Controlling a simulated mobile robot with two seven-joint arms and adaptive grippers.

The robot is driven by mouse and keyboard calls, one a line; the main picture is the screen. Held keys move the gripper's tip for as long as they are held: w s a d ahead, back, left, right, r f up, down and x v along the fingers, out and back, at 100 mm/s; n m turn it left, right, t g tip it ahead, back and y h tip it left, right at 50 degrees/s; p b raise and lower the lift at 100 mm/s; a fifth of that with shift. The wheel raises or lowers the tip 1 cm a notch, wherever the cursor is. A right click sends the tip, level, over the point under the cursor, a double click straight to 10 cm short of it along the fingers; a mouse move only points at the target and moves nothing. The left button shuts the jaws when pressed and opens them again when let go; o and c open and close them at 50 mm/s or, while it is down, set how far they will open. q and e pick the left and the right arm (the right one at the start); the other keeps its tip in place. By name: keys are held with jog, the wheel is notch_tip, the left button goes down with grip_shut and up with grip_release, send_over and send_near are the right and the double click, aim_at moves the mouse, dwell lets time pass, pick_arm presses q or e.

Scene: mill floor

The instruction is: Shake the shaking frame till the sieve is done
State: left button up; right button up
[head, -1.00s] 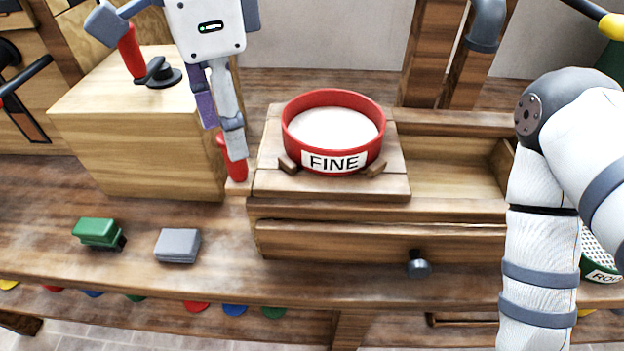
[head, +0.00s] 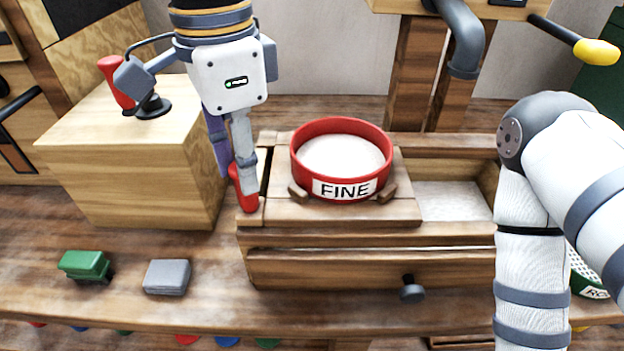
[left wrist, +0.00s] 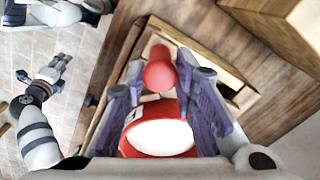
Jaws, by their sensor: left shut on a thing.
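The red sieve (head: 378,178) labelled FINE holds pale powder (head: 340,157) and sits level on the wooden shaking frame (head: 345,212), between small brown blocks. The frame lies across the top of a wooden trough (head: 475,232). My left gripper (head: 243,190) is shut on the frame's upright red handle (head: 248,200) at its left end. In the left wrist view the handle (left wrist: 159,72) stands between the fingers, with the sieve (left wrist: 165,108) behind. My right gripper (left wrist: 52,75) shows small at the left of that view, away from the frame; its finger opening is unclear.
Pale powder (head: 450,200) lies in the trough right of the frame. A wooden block (head: 140,185) with a red-handled lever (head: 115,85) stands left. A green block (head: 86,265) and a grey block (head: 167,277) lie on the bench. A drawer knob (head: 411,290) sticks out in front.

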pick_arm(q)
jog(key=d, duration=0.8)
jog(key=shift+s+d, duration=0.1)
jog(key=shift+d, duration=0.15)
jog(key=shift+a, duration=0.1)
jog(key=a, duration=0.9)
jog(key=shift+a, duration=0.3)
jog(key=shift+d, duration=0.15)
jog(key=d, duration=0.9)
jog(key=shift+d, duration=0.3)
jog(key=shift+a, duration=0.1)
